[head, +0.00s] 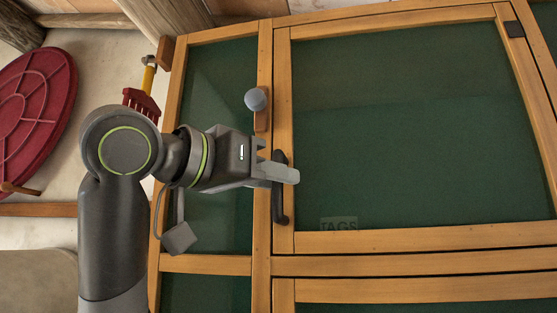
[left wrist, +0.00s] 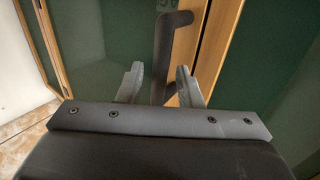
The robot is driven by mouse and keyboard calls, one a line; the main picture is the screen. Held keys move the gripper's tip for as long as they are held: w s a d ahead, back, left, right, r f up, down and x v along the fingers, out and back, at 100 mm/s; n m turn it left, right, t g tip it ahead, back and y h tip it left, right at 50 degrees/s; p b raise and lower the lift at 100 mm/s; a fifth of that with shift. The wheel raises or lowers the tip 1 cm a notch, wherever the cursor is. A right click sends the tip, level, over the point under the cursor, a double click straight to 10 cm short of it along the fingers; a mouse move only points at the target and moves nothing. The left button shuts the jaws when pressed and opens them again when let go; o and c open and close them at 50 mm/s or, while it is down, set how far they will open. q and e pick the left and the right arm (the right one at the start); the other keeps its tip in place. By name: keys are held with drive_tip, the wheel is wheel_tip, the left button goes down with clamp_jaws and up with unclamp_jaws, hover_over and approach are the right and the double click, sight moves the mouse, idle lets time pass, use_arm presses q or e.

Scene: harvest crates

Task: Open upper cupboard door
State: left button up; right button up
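The upper cupboard door (head: 410,240) has a wooden frame around a dark green panel, and it looks closed. Its dark upright handle (head: 280,208) is on the door's left side. My left gripper (head: 283,172) reaches in from the left at the handle, its fingers covering the handle's middle part. In the left wrist view, the handle (left wrist: 166,45) stands between the two open fingertips (left wrist: 160,78), with a visible gap on each side. Whether a finger touches it farther down is hard to tell. My right gripper is not in view.
A grey round knob (head: 255,99) on a wooden catch sits on the post above my gripper. A narrow green panel (head: 225,75) lies behind my wrist. A red round object (head: 38,100) and a red tool with a yellow handle (head: 149,78) hang at the left. Another door section (head: 400,290) lies below.

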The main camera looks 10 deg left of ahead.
use_arm(q)
drive_tip(key=shift+x, duration=0.8)
drive_tip(key=shift+c, duration=0.2)
clamp_jaws()
